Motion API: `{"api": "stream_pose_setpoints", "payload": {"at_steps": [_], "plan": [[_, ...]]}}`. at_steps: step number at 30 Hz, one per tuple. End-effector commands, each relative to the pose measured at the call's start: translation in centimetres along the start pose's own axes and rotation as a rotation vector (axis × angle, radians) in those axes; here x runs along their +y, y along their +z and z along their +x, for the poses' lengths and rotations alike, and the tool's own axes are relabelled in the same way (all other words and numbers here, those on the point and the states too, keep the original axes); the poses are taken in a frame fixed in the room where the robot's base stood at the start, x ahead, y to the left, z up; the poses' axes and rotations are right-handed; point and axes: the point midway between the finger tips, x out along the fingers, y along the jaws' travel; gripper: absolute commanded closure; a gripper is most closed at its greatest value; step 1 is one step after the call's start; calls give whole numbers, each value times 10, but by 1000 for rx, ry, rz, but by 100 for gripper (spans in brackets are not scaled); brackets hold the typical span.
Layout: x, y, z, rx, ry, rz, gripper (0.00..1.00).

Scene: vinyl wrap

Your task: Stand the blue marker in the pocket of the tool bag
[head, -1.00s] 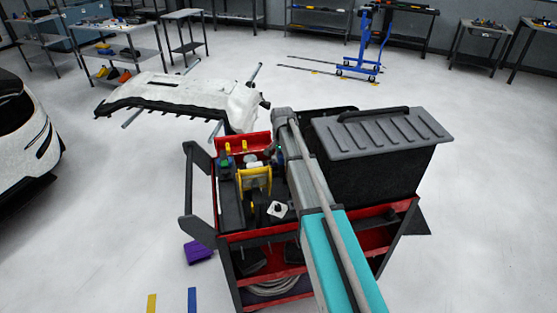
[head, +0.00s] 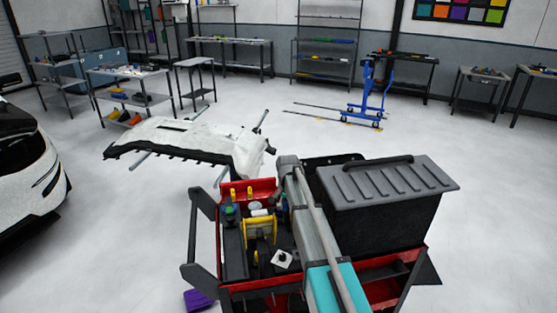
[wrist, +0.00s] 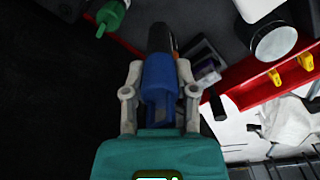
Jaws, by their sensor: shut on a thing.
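In the wrist view my gripper (wrist: 160,80) is closed around the blue marker (wrist: 158,72), with one finger on each side. The marker's dark end (wrist: 160,38) points away from the gripper. In the head view my arm hides most of the gripper and the marker, above the red cart's top (head: 262,185). I cannot clearly make out the tool bag or its pocket. A large black surface (wrist: 60,100) fills the left of the wrist view; I cannot tell what it belongs to.
A black case with a ribbed grey lid (head: 390,180) stands right of my arm. The cart holds a yellow item (head: 258,228) and a white block (head: 282,259). A bumper (head: 195,142) lies behind.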

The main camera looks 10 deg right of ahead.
Motion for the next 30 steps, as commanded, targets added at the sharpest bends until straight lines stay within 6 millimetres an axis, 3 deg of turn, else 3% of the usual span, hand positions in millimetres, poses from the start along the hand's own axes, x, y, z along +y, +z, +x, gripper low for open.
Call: {"api": "stream_pose_setpoints", "payload": {"at_steps": [8,21,30], "plan": [[0,0,-22,0,0,0,99],[0,0,-92,0,0,0,99],[0,0,-124,0,0,0,99]]}}
